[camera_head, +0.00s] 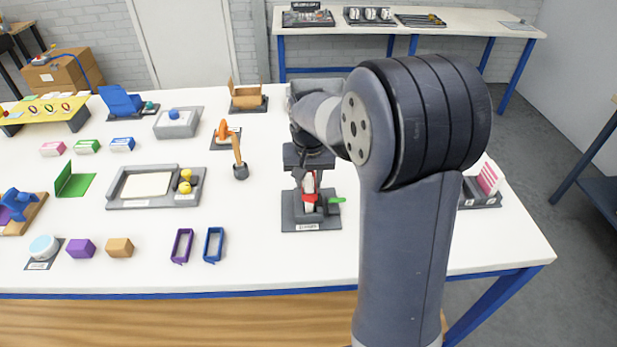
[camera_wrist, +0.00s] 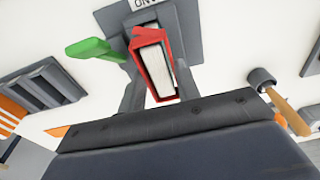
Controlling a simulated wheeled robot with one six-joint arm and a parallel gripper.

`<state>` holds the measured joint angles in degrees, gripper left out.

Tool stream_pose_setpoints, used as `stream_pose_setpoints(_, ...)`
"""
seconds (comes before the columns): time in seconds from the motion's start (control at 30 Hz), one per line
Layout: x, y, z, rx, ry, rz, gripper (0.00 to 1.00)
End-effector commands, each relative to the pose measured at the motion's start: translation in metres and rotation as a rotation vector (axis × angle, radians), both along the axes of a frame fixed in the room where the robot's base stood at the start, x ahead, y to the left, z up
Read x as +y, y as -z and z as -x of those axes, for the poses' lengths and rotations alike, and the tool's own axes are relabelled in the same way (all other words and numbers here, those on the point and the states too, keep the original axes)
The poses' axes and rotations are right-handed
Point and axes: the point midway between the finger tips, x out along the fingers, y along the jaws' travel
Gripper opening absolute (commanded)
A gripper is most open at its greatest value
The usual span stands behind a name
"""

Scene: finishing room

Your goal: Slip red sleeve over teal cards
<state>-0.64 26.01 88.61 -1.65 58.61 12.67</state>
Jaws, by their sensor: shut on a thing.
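The red sleeve (camera_wrist: 139,62) is a red open frame held between the two fingers of my gripper (camera_wrist: 158,95). In the head view the red sleeve (camera_head: 309,198) sits low at the labelled grey stand (camera_head: 292,222), below my gripper (camera_head: 308,180). A white-edged block (camera_wrist: 156,68) shows inside the sleeve's opening, so the sleeve appears to be around it. No teal face shows, and I cannot tell whether this block is the teal cards. A green lever (camera_wrist: 88,48) sticks out from the stand beside the sleeve; it also shows in the head view (camera_head: 337,200).
A purple sleeve (camera_head: 182,245) and a blue sleeve (camera_head: 213,244) lie left of the stand. A wooden-handled tool (camera_head: 239,160) stands behind left. A grey rack with pink-striped cards (camera_head: 488,180) is at the right. The table front around the stand is clear.

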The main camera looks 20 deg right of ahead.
Motion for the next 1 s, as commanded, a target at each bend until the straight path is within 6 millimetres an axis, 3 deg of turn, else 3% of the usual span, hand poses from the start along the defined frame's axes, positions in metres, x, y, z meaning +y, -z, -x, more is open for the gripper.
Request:
stream_pose_setpoints(0.27,0.0,0.0009,0.0,0.0,0.0,0.0,0.19)
stream_pose_setpoints(0.3,0.0,0.0009,0.0,0.0,0.0,0.0,0.33)
stream_pose_setpoints(0.5,0.0,0.0008,0.0,0.0,0.0,0.0,0.49)
stream_pose_setpoints(0.6,0.0,0.0008,0.0,0.0,0.0,0.0,0.57)
stream_pose_setpoints(0.77,0.0,0.0008,-0.0001,0.0,0.0,0.0,0.58)
stream_pose_setpoints(1.0,0.0,0.0008,-0.0001,0.0,0.0,0.0,0.75)
